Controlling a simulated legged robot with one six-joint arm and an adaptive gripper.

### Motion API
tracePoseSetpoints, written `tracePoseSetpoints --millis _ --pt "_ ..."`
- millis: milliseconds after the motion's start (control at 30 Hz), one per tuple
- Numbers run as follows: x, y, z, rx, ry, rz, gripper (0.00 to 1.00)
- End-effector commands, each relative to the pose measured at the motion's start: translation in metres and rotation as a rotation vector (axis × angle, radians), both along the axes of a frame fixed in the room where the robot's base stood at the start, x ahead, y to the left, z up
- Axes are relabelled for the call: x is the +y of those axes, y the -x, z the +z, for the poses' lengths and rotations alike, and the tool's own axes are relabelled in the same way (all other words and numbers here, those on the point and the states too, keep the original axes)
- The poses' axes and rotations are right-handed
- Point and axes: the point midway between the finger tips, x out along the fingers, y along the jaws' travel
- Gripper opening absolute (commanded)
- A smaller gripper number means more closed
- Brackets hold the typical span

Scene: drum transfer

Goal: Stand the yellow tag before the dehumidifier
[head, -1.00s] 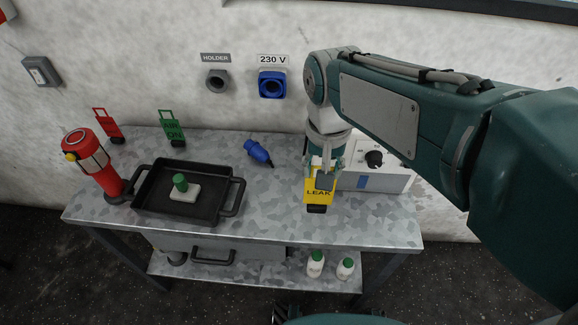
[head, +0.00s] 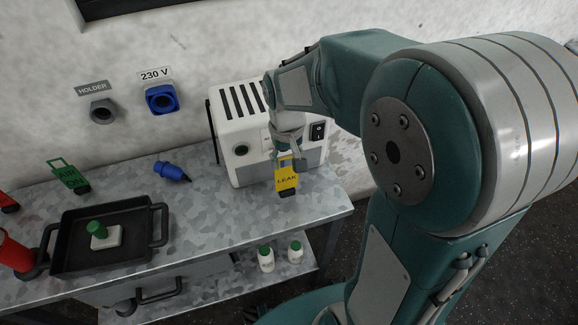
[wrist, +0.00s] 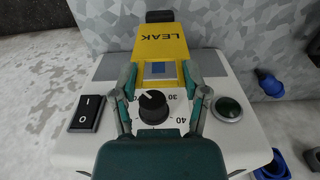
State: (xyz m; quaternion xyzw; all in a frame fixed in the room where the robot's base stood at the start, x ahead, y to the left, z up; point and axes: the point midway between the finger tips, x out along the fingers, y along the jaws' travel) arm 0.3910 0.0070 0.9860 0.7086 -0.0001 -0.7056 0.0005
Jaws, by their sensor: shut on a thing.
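The yellow LEAK tag (head: 286,178) is held upright by my gripper (head: 288,160), its dark foot pointing down over the metal bench. It also shows in the wrist view (wrist: 160,42), with the fingers (wrist: 160,76) shut on its upper part. The white dehumidifier (head: 229,125) stands on the bench close behind the tag. Its dial (wrist: 153,106), rocker switch (wrist: 86,113) and green button (wrist: 228,108) show in the wrist view. I cannot tell whether the tag's foot touches the bench.
A blue plug (head: 172,171) lies on the bench (head: 215,205) left of the dehumidifier. A black tray (head: 70,265) with a green-knobbed piece (head: 98,235) is further left. A green tag (head: 68,174) stands behind it. Two bottles (head: 266,258) are on the lower shelf.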

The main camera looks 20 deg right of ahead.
Motion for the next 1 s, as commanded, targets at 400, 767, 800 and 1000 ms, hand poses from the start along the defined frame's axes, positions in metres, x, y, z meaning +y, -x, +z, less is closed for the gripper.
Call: tracePoseSetpoints --millis 400,767,800,1000 --pt "-0.007 -0.003 -0.040 0.000 0.000 -0.001 0.03" --pt "-0.007 -0.003 -0.041 0.000 0.000 -0.001 0.93" --pt "-0.007 -0.003 -0.041 0.000 0.000 -0.001 0.93" --pt "-0.007 -0.003 -0.041 0.000 0.000 -0.001 0.93"
